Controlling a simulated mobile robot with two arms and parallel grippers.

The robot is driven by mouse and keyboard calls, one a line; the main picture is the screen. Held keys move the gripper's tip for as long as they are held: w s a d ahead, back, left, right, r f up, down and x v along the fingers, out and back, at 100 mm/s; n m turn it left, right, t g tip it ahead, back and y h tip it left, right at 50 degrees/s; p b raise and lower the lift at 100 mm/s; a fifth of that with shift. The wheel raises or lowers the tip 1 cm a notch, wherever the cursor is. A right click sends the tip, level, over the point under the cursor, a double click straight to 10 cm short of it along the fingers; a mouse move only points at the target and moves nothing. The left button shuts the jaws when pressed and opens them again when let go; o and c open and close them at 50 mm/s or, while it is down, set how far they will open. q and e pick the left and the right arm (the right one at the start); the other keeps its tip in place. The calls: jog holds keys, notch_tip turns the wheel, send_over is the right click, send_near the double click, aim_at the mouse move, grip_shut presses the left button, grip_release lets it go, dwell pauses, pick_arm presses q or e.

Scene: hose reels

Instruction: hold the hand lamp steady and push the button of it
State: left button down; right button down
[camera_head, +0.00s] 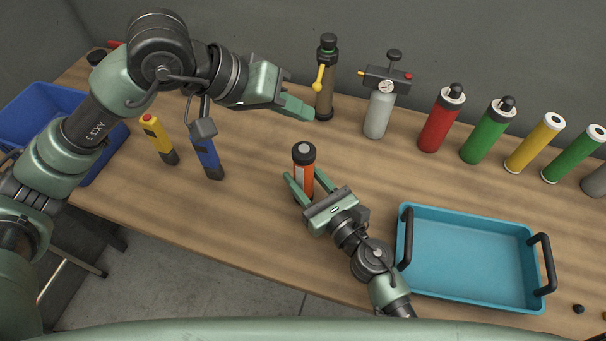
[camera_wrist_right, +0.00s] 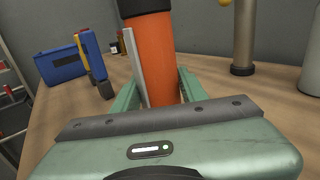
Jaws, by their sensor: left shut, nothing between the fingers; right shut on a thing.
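The hand lamp is an orange cylinder (camera_head: 306,178) with a black head and a grey strip down its side; it stands upright on the table. My right gripper (camera_head: 305,184) is shut on its body from the front. In the right wrist view the lamp (camera_wrist_right: 158,62) rises between the fingers, its top cut off by the frame. I cannot make out its button clearly. My left gripper (camera_head: 308,115) is shut and empty, apart from the lamp, above and behind it in the head view, by the dark olive cylinder (camera_head: 325,85).
A blue tray (camera_head: 468,212) with black handles lies right of my right arm. A grey canister with a gauge (camera_head: 380,113) and several red, green and yellow cylinders line the back. Yellow (camera_head: 157,138) and blue (camera_head: 207,157) tools stand left, near a blue bin (camera_head: 40,108).

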jog(key=c, duration=0.7)
grip_release()
